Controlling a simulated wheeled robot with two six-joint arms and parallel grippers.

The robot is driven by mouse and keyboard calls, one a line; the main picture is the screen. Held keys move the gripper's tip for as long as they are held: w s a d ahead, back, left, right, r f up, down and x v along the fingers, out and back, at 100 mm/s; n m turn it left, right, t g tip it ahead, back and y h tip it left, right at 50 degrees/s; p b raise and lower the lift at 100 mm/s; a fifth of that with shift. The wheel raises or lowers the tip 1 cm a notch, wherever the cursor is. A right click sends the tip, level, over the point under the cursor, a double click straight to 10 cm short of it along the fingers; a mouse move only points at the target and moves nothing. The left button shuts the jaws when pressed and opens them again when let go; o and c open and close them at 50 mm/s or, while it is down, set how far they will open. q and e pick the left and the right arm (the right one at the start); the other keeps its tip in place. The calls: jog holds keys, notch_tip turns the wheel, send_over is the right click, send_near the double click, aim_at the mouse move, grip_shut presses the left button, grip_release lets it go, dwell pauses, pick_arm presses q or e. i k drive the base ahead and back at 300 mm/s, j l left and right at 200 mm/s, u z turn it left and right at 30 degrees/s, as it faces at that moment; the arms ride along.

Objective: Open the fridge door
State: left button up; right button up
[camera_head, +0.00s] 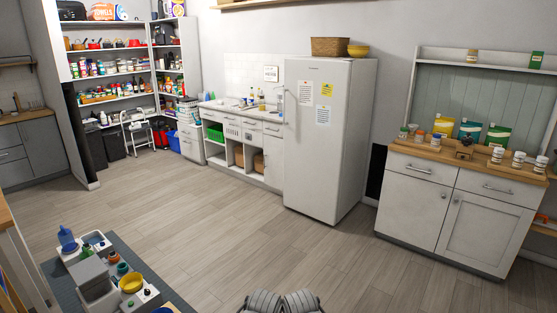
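The white fridge (322,165) stands upright against the back wall, a little right of centre in the head view. Its front door is shut. Several paper notes (323,115) are stuck on the upper door. A slim handle (284,103) seems to run along the door's left edge, but it is too small to make out well. Grey ribbed parts of my own body show at the bottom centre, far from the fridge. Neither gripper can be made out in this view.
A wicker basket (329,47) and a yellow bowl (358,51) sit on the fridge top. A low white counter (272,162) adjoins its left side; a white cabinet (455,215) stands to the right. A table (58,272) with items is at lower left. The wooden floor (210,220) before the fridge is clear.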

aim_at(316, 96)
jog(key=i, duration=3.1)
jog(key=i+j+z, duration=0.15)
jog(key=i, duration=0.55)
jog(key=i+j, duration=0.1)
jog(key=i, duration=0.65)
jog(key=z, duration=0.05)
